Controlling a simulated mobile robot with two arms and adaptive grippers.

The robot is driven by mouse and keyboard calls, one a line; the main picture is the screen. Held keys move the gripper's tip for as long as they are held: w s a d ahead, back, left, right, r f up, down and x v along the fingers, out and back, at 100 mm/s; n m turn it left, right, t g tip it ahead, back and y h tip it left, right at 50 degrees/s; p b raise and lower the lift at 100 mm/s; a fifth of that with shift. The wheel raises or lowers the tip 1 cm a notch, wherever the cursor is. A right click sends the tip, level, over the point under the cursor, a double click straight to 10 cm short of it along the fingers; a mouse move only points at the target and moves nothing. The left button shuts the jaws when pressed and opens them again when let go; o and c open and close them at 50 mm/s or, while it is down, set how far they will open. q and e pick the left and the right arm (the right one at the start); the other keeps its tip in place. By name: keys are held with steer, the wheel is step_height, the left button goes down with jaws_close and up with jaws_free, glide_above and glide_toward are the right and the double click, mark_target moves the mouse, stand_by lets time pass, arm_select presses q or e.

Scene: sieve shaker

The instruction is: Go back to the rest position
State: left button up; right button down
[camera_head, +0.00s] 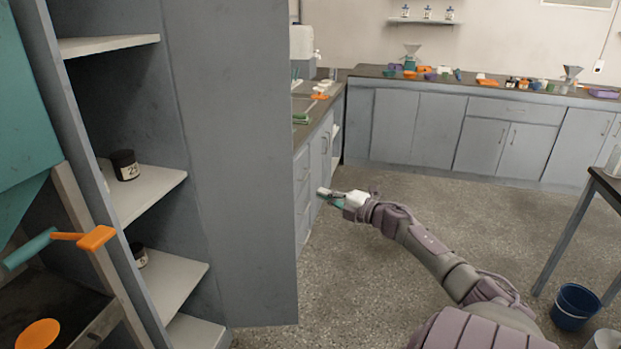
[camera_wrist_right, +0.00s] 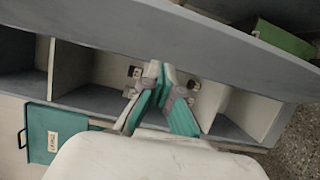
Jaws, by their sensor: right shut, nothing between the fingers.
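My right gripper (camera_head: 330,196) reaches out in front of the grey cabinets in the head view, with my right arm coming in from the lower right. It is shut and holds nothing. In the right wrist view its teal fingers (camera_wrist_right: 160,100) show in front of a shelf unit (camera_wrist_right: 90,65). My left gripper is not in view.
A grey shelf unit (camera_head: 235,150) with black jars (camera_head: 125,165) stands close on the left. A counter (camera_head: 420,125) with several small items runs along the back wall. A blue bucket (camera_head: 575,306) and a table (camera_head: 606,188) are at right. The middle floor is free.

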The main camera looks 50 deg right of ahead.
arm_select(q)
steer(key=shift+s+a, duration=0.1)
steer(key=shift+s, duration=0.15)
arm_select(e)
steer(key=shift+s+d+f, duration=0.1)
steer(key=shift+s+d, duration=0.2)
